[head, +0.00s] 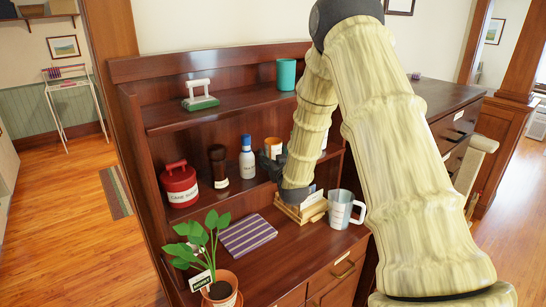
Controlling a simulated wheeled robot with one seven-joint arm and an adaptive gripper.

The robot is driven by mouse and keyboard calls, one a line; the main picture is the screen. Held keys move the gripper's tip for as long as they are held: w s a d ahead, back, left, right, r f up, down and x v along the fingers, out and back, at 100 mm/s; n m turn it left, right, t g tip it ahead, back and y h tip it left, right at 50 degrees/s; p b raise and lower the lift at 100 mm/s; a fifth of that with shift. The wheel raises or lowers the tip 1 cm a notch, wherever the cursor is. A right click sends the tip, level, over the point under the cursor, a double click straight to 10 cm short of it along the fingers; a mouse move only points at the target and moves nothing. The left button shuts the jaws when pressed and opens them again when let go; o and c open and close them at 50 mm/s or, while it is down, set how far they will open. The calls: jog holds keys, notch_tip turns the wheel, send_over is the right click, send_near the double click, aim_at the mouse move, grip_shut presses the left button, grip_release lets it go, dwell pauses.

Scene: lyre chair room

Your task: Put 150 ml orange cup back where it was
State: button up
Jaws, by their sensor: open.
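The orange cup (272,145) stands on the middle shelf (217,197) of a dark wooden hutch, right of a blue-and-white bottle (247,158). My gripper (268,166) is at the shelf front, just below and in front of the cup in the picture. It is open, its dark fingers pointing left toward the bottle and cup. The gripper hides the cup's lower part, so I cannot tell whether they touch.
A teal cup (286,74) is on the upper shelf. Below are a striped purple item (248,236), a white mug (341,208), a card box (296,213) and a potted plant (219,292).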

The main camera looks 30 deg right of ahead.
jog(key=shift+r, duration=0.15)
jog(key=shift+s+a, duration=0.1)
jog(key=shift+s, duration=0.2)
jog(key=b+v, duration=0.4)
jog(key=v, duration=0.7)
jog(key=shift+s, duration=0.15)
jog(key=shift+a, duration=0.1)
